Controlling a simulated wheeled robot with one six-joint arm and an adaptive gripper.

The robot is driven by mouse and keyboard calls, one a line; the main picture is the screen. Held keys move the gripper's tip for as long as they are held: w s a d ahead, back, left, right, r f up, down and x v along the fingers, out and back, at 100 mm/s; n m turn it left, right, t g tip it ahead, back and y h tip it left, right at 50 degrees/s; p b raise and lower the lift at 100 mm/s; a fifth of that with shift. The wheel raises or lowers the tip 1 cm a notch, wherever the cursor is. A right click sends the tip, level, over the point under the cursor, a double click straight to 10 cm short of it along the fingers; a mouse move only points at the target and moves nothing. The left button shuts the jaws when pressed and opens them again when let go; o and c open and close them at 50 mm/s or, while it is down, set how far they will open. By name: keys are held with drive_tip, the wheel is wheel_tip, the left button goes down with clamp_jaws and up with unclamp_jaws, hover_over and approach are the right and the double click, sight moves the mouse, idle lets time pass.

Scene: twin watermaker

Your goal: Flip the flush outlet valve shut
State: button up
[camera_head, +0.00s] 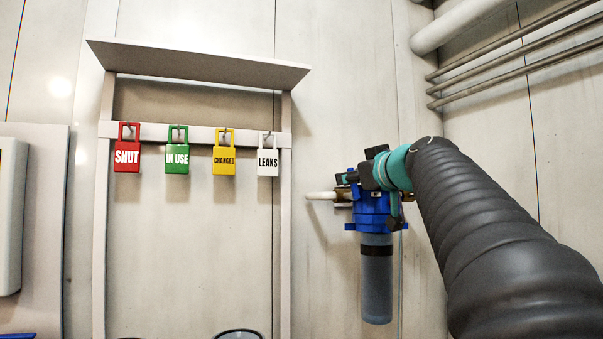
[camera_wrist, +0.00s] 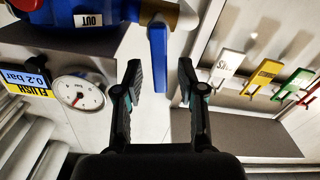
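The blue lever (camera_wrist: 158,58) of the outlet valve shows in the wrist view, hanging from a brass fitting (camera_wrist: 184,16) beside the blue filter head (camera_wrist: 60,12), which bears an "OUT" label (camera_wrist: 88,20). My gripper (camera_wrist: 161,74) is open and empty. Its fingertips are on either side of the lever's lower end in the picture, with clear gaps; I cannot tell the depth between them. In the head view the filter's blue head (camera_head: 373,212) and dark bowl (camera_head: 376,285) are on the wall, and my arm partly covers the head. The lever is not clearly visible there.
A round gauge (camera_wrist: 78,92) and a "FLUSH 0.2 bar" display (camera_wrist: 22,80) are left of my gripper in the wrist view. A rack (camera_head: 200,64) holds red, green, yellow and white tags on the left in the head view. Pipes (camera_head: 510,50) run along the upper right.

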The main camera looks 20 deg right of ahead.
drive_tip(key=shift+w, duration=0.5)
clamp_jaws()
drive_tip(key=shift+d+m, duration=0.25)
drive_tip(key=shift+m, duration=0.5)
drive_tip(key=shift+d+m, duration=0.25)
drive_tip(key=shift+m, duration=0.5)
drive_tip(key=shift+r, duration=0.1)
